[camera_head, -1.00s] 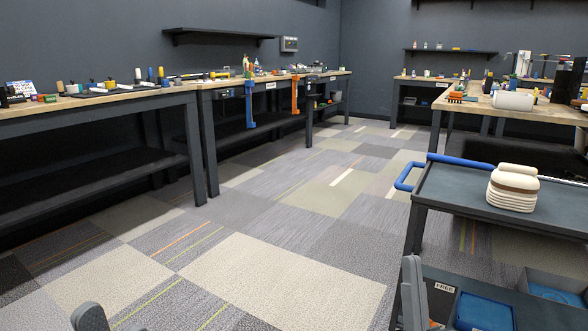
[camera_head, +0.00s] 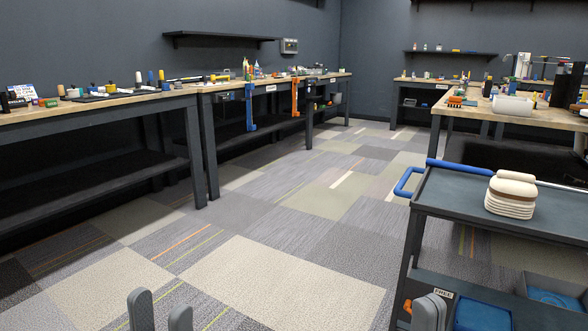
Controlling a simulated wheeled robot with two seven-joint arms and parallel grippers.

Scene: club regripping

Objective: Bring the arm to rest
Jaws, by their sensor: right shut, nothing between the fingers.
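My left gripper (camera_head: 160,314) shows at the bottom edge, left of the middle. Its two grey fingers stand apart with a clear gap, and only carpet shows between them. My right gripper (camera_head: 430,311) shows at the bottom edge in front of the dark cart (camera_head: 445,205). Its grey fingers are together and hold nothing. The rest of both arms is out of view.
A cream and brown ribbed object (camera_head: 511,194) sits on the cart, with a white rod behind it and a blue handle (camera_head: 405,181) at its left. Blue bins (camera_head: 482,312) are on the lower shelf. Workbenches line the left wall. Carpet (camera_head: 270,270) between is clear.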

